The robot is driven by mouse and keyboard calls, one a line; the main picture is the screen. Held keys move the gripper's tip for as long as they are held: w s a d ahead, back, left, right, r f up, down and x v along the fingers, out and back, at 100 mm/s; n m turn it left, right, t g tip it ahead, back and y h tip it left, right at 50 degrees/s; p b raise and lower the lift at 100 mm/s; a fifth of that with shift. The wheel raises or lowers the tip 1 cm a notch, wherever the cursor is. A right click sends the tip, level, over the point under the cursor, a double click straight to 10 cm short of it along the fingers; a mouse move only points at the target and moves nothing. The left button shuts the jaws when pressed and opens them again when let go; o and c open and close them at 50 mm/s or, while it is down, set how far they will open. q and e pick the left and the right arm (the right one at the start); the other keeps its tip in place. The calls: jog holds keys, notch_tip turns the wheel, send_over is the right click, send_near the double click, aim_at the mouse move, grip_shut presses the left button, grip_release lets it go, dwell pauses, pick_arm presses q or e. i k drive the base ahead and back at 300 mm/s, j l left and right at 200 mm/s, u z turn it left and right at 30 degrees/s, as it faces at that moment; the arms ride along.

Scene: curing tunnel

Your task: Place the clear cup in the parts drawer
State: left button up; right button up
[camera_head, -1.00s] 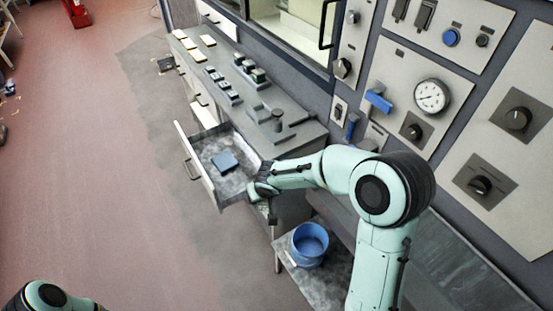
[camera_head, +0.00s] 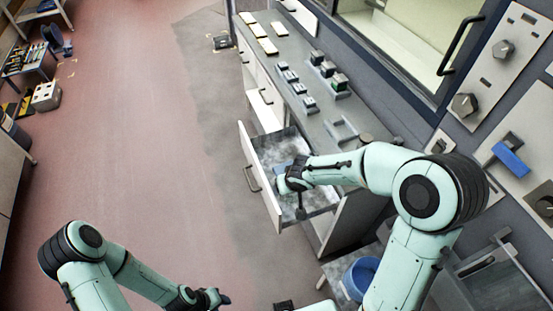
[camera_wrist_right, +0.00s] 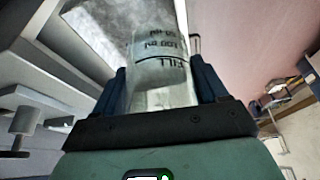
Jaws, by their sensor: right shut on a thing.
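The clear cup (camera_wrist_right: 160,72), printed with dark fill marks, stands between the two fingers of my right gripper (camera_wrist_right: 162,88) in the right wrist view. The gripper is shut on it. In the head view my right gripper (camera_head: 284,186) appears over the open parts drawer (camera_head: 272,147); I cannot tell its height above the drawer floor. A blue flat piece (camera_head: 281,166) in the drawer is partly hidden by the gripper. My left gripper (camera_head: 222,299) is low at the bottom, away from the drawer; its opening is unclear.
The grey bench top (camera_head: 320,108) carries several small dark blocks and pale yellow pieces. A blue bucket (camera_head: 360,278) stands below, partly behind my right arm. A control panel (camera_head: 510,150) rises at the right. The red floor (camera_head: 150,130) left of the drawer is open.

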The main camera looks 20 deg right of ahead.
aim_at(271, 154)
jog(key=i+j, duration=0.2)
jog(key=i, duration=0.25)
jog(key=i+j, duration=0.15)
jog(key=i, duration=0.35)
jog(key=i+j, duration=0.2)
jog(key=i, duration=0.25)
jog(key=i+j, duration=0.2)
jog(key=i, duration=0.3)
jog(key=i+j, duration=0.15)
jog(key=i, duration=0.3)
jog(key=i+z, duration=0.15)
jog(key=z, duration=0.2)
jog(key=i+j+z, duration=0.15)
jog(key=z, duration=0.2)
jog(key=i+j+z, duration=0.1)
jog(key=z, duration=2.1)
